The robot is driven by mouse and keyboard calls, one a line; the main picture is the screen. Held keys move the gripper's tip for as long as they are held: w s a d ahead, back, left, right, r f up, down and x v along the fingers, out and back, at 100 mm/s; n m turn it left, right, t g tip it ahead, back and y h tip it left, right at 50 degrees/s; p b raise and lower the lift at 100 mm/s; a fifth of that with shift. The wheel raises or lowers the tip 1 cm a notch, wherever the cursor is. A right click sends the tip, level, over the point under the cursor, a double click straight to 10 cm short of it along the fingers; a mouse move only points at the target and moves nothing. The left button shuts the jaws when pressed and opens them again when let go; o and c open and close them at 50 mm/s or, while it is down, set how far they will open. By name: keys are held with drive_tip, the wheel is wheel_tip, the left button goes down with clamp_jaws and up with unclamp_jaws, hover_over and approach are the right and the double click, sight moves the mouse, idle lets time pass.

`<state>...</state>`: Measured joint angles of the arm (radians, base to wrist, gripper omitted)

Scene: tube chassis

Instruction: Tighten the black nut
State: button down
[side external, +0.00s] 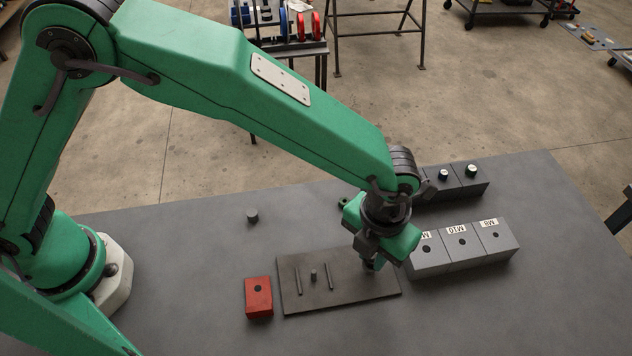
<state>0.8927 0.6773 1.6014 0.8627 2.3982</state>
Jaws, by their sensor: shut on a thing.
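My gripper (370,264) points down over the right part of a dark flat plate (350,297) on the table. Its jaws are shut on a small dark piece, which I take to be the black nut; the fingers hide most of it. I cannot tell whether it sits on a stud. To the left on the plate stand a short peg (313,276) and two thin bars, one on each side of it.
A red block (258,297) with a dark hole is left of the plate. Grey blocks labelled M10 (461,243) and M8 (494,237) stand right of my gripper, with darker blocks (458,180) behind. A small dark cylinder (252,215) stands on the open table (190,250).

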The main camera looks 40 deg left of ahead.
drive_tip(key=shift+m, duration=1)
drive_tip(key=c, duration=1.5)
unclamp_jaws()
drive_tip(key=shift+r, duration=0.1)
drive_tip(key=shift+r, duration=0.8)
